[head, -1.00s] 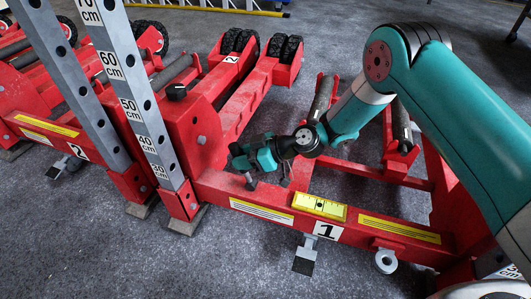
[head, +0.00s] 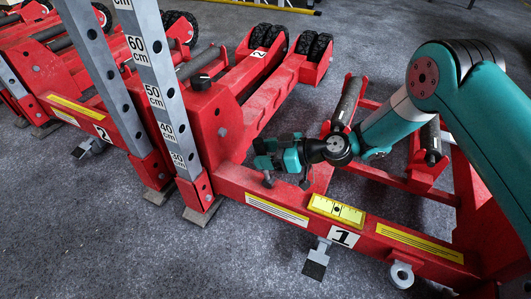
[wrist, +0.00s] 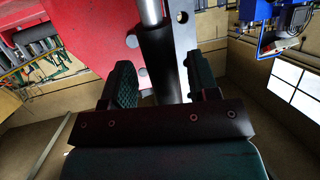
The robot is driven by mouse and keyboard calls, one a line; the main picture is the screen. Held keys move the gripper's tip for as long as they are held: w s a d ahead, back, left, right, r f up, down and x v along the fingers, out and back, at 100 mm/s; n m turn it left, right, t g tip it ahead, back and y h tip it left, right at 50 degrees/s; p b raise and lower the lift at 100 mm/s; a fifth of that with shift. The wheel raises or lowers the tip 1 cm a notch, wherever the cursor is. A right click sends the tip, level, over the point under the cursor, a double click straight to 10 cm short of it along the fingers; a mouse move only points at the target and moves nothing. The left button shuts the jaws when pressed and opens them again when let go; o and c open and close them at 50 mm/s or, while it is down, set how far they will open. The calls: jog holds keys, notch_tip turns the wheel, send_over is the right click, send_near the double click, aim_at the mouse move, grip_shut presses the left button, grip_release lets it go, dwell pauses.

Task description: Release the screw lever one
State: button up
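The red jack frame marked with a white "1" plate (head: 343,238) crosses the middle of the head view. My gripper (head: 262,154) is low over this frame, beside the red upright block. In the wrist view, a black cylindrical handle (wrist: 158,60) on a silver rod (wrist: 151,12) runs between my two dark fingers (wrist: 165,82). The fingers stand apart, one on each side of it, with a visible gap at the right. Contact cannot be told. The handle is not clearly visible in the head view, and whether it is screw lever one cannot be told.
A grey perforated upright with a cm scale (head: 152,95) stands left of my gripper. A grey pedal (head: 316,262) and a ring (head: 401,275) are at the front. Grey floor in the foreground is clear.

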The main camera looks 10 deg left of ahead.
jog(key=shift+s, duration=0.1)
jog(key=shift+d+r+p, duration=0.2)
jog(key=shift+d+p, duration=0.1)
jog(key=shift+d, duration=0.05)
jog(key=w+p+v, duration=0.1)
jog(key=p+v, duration=0.5)
jog(key=v, duration=1)
jog(key=shift+s+d+p, duration=0.3)
jog(key=shift+s+p, duration=0.05)
jog(key=shift+s, duration=0.05)
jog(key=shift+r, duration=0.1)
